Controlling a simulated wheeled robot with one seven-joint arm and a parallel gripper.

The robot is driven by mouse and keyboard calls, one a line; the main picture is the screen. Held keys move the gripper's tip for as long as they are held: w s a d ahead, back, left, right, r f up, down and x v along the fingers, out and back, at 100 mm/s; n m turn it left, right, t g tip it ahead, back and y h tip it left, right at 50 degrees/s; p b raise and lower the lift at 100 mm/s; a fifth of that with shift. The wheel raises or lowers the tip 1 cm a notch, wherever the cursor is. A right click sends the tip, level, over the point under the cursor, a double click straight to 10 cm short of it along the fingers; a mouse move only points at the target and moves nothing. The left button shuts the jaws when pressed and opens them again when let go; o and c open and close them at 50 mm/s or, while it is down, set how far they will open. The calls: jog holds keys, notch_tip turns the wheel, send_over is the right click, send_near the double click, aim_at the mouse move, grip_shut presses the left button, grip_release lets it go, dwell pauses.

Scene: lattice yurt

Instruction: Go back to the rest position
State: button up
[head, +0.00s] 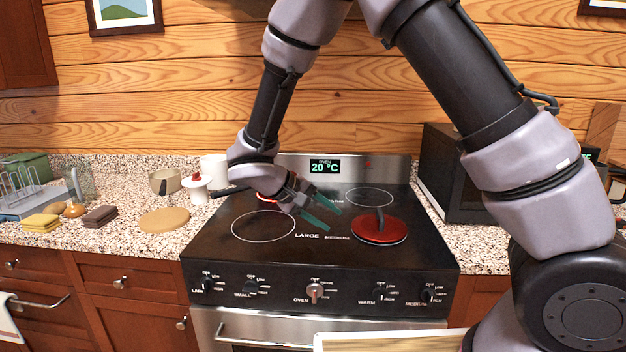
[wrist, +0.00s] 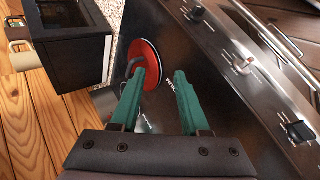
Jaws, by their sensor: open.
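My gripper (head: 322,214) has green fingers and hangs over the middle of the black stovetop (head: 225,255) in the head view. In the wrist view my gripper (wrist: 160,88) shows its two fingers apart with nothing between them. A round red lid (head: 378,230) with a dark upright handle lies on the front right burner, just right of the fingertips. The red lid also shows in the wrist view (wrist: 151,75), partly behind the left finger. Whether a fingertip touches its handle I cannot tell.
A black microwave (head: 450,170) stands on the counter right of the stove. Left of the stove are a round wooden board (head: 164,220), a white pot with a red knob (head: 196,187), a saucepan (head: 164,181) and sponges (head: 41,223). Knobs (head: 315,291) line the stove's front.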

jog(key=s+d+r+m+t+y, duration=0.1)
jog(key=s+d+r+m+y, duration=0.3)
jog(key=d+r, duration=0.7)
jog(key=s+d+r+m+t+y, duration=0.2)
jog(key=s+d+r+m+y, duration=0.3)
jog(key=r, duration=0.9)
jog(key=s+d+y, duration=0.1)
jog(key=s+d, duration=0.2)
jog(key=d, duration=0.2)
jog(key=shift+s+d+r+y, duration=0.2)
jog(key=shift+s+d+y, duration=0.1)
jog(key=shift+d, duration=0.05)
